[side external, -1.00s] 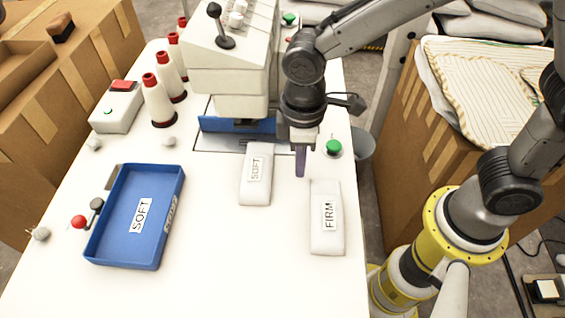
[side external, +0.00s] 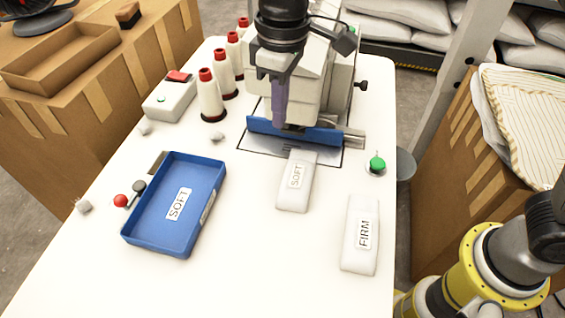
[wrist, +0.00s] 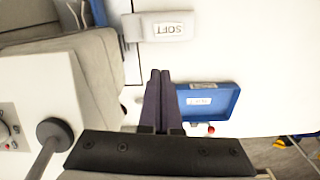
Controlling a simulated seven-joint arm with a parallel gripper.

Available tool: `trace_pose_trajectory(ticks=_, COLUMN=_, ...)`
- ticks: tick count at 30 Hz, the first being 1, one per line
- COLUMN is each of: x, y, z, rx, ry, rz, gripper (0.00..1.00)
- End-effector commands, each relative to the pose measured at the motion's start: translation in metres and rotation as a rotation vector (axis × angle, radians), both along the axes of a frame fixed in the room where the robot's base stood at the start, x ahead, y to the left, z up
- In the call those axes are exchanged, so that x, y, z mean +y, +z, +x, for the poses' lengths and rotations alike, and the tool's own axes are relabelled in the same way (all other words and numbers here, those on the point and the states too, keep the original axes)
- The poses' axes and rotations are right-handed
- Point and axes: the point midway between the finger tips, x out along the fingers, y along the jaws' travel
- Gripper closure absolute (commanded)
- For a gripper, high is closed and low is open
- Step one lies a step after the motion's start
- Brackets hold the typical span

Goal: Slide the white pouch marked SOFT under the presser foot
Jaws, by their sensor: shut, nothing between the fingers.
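The white pouch marked SOFT (side external: 295,190) lies flat on the white table. Its far end is on the metal plate (side external: 262,145) at the sewing machine, close to the blue guard (side external: 330,136); I cannot tell whether it is under the presser foot, which is hidden. The pouch also shows at the top of the wrist view (wrist: 148,30). My gripper (side external: 279,122) is shut and empty, in front of the machine head and left of the pouch, apart from it. Its closed purple fingers show in the wrist view (wrist: 160,74).
A white pouch marked FIRM (side external: 360,250) lies to the right. A blue tray labelled SOFT (side external: 150,240) stands at the left. Red-topped thread cones (side external: 211,98) and a control box (side external: 168,101) are behind it. A green button (side external: 377,163) is at the right edge.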

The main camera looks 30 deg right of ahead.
Motion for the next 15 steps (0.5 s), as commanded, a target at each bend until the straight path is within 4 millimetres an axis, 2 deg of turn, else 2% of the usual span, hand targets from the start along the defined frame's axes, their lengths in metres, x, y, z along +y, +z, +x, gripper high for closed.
trace_pose_trajectory(ticks=1, x=0.012, y=-0.006, z=0.011, rx=0.003, ry=-0.004, rz=-0.002, gripper=1.0)
trace_pose_trajectory(ticks=3, x=0.023, y=-0.013, z=0.021, rx=0.006, ry=-0.005, rz=-0.004, gripper=1.0)
trace_pose_trajectory(ticks=6, x=0.031, y=-0.024, z=0.029, rx=0.014, ry=0.0, rz=-0.01, gripper=1.0)
trace_pose_trajectory(ticks=15, x=0.033, y=-0.055, z=0.028, rx=0.031, ry=0.005, rz=-0.023, gripper=1.0)
